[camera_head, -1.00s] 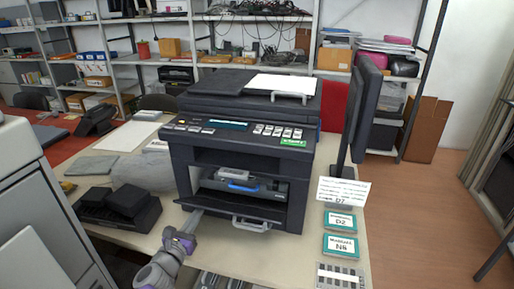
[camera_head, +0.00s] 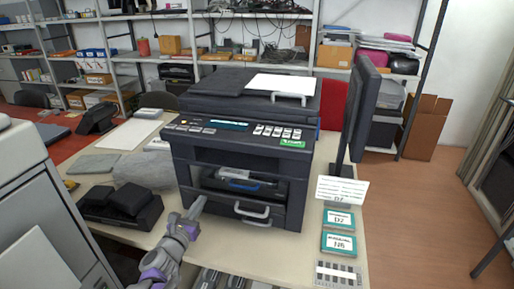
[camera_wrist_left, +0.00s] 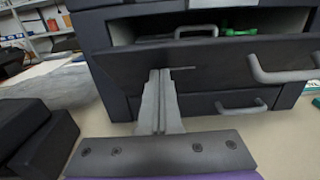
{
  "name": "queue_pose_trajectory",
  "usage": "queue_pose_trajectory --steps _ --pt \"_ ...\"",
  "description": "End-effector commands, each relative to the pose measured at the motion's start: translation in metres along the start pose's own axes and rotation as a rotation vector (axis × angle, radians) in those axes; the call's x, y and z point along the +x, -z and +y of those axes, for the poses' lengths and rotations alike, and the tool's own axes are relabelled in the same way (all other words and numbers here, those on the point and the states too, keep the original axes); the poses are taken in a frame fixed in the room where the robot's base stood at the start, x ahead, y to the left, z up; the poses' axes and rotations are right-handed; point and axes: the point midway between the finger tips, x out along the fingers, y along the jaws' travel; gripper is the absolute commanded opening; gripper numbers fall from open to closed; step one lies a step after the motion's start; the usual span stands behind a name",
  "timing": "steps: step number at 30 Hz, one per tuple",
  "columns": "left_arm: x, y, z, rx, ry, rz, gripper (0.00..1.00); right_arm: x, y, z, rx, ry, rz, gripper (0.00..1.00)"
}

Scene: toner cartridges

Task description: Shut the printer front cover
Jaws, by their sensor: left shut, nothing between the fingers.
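The dark printer (camera_head: 240,150) stands on the table in the head view. Its front cover (camera_head: 223,205) is partly raised, with a gap above it showing the inside; in the left wrist view the cover (camera_wrist_left: 215,62) is a tilted dark panel with a grey handle (camera_wrist_left: 285,72). A cartridge with a blue handle (camera_head: 242,186) sits inside. My left gripper (camera_head: 196,207) is shut and empty, at the cover's left part. In the left wrist view its fingertips (camera_wrist_left: 160,76) are against the cover's outer face, or very close to it. My right gripper is in neither view.
Below the cover is a lower drawer with a handle (camera_wrist_left: 242,110). Labelled boxes (camera_head: 338,243) and a monitor (camera_head: 360,110) stand to the right.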

Motion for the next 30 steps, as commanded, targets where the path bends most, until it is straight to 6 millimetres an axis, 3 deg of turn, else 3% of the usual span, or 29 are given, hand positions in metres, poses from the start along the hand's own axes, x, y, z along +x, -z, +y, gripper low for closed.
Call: queue_pose_trajectory --steps 30 --pt "0.025 -0.014 0.000 0.001 0.000 0.000 0.00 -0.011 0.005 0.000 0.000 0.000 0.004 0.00"
